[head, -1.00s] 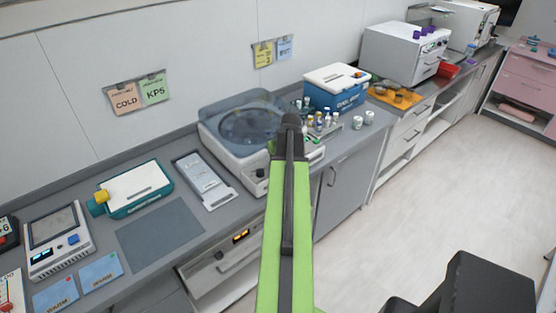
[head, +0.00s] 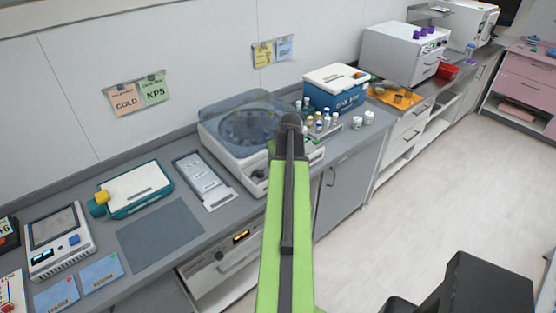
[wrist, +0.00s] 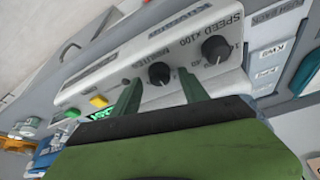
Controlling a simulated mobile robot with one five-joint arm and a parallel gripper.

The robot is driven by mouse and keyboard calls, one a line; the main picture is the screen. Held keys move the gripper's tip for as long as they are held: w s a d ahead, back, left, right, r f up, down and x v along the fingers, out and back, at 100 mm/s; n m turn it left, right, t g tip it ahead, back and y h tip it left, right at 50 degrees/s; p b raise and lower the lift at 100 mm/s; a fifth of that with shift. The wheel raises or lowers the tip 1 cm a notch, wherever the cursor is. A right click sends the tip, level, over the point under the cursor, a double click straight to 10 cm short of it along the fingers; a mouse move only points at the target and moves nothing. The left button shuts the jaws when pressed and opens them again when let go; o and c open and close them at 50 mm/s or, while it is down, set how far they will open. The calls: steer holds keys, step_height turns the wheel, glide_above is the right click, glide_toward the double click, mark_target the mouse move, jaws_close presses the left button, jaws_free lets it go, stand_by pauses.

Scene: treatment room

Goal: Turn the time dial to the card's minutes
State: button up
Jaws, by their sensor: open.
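The centrifuge (head: 222,150), white with a clear domed lid, stands on the counter in the head view. Its slanted front panel (wrist: 125,75) fills much of the wrist view. A black dial there, whose label appears to read MINUTES (wrist: 160,73), lies between the fingertips of my gripper (wrist: 159,78). The gripper is open, one finger either side; I cannot tell whether they touch the dial. A second black dial marked SPEED x100 (wrist: 215,49) is beside it. In the head view my arm hides the gripper and the minutes dial. The wall cards are too small to read for minutes.
Green (wrist: 98,101) and yellow (wrist: 72,112) buttons sit on the panel, left of the dials in the wrist view. Vials (head: 322,121) and a blue box (head: 335,97) stand right of the centrifuge. A yellow card (head: 263,54) hangs above. The grey mat (head: 160,234) is bare.

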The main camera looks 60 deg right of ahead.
steer(key=p+v, duration=1.4)
steer(key=v, duration=0.2)
steer(key=shift+s+a+r+p, duration=0.15)
steer(key=shift+s+r+p, duration=0.15)
steer(key=shift+p, duration=0.1)
steer(key=shift+w, duration=0.15)
